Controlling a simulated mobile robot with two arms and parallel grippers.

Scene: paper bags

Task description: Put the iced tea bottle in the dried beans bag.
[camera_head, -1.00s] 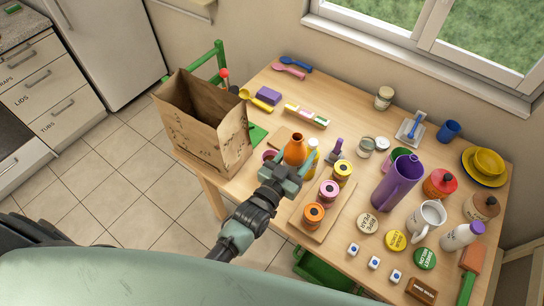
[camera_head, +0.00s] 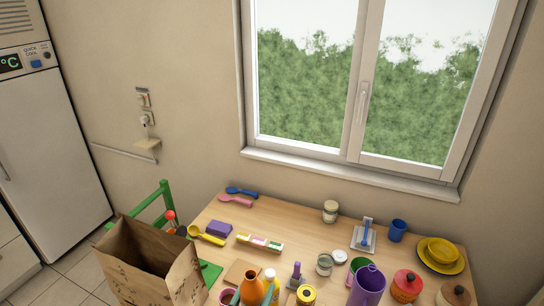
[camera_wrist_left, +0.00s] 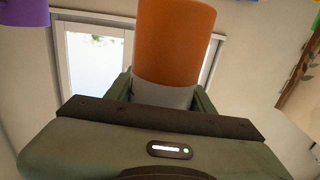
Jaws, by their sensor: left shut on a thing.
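An open brown paper bag (camera_head: 150,262) stands at the left front of the table in the head view. I cannot read its printing as dried beans. An orange bottle (camera_head: 251,291) shows at the bottom edge, to the right of the bag, with its lower part cut off. I cannot read a label that marks it as iced tea. My left gripper (camera_wrist_left: 163,97) is shut on an orange thing with a pale lower band (camera_wrist_left: 175,40), which looks like this orange bottle. Only a sliver of the left gripper shows in the head view. My right gripper is not in view.
A white-capped bottle (camera_head: 270,280) stands close beside the orange bottle. A purple sponge (camera_head: 219,228) and a yellow spoon (camera_head: 207,236) lie behind the bag. The table's back middle (camera_head: 285,215) is bare.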

